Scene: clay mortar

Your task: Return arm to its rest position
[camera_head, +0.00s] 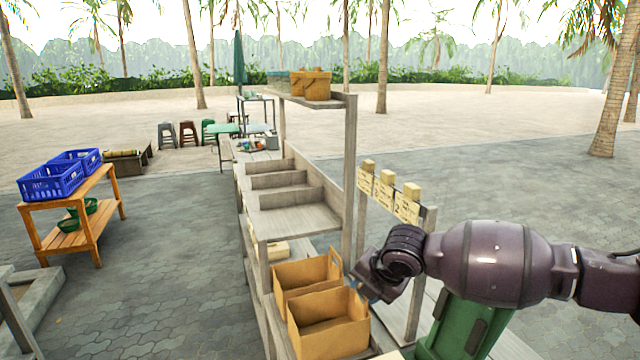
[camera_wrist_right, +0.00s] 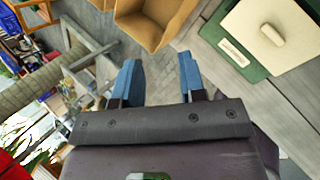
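My right arm comes in from the right in the head view, dark purple-grey, bent above the counter. Its right gripper (camera_head: 362,286) is beside the paper baskets, partly hidden by the wrist. In the right wrist view the two blue fingertips of the right gripper (camera_wrist_right: 160,82) stand wide apart with nothing between them but paving behind. My left gripper is not in view.
Two tan paper baskets (camera_head: 330,325) stand on the stall shelf next to the right gripper. A green box with a cream lid (camera_wrist_right: 270,38) lies on the counter. A post and upper shelf (camera_head: 320,100) rise nearby. Paving at left is free before a wooden rack (camera_head: 70,235).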

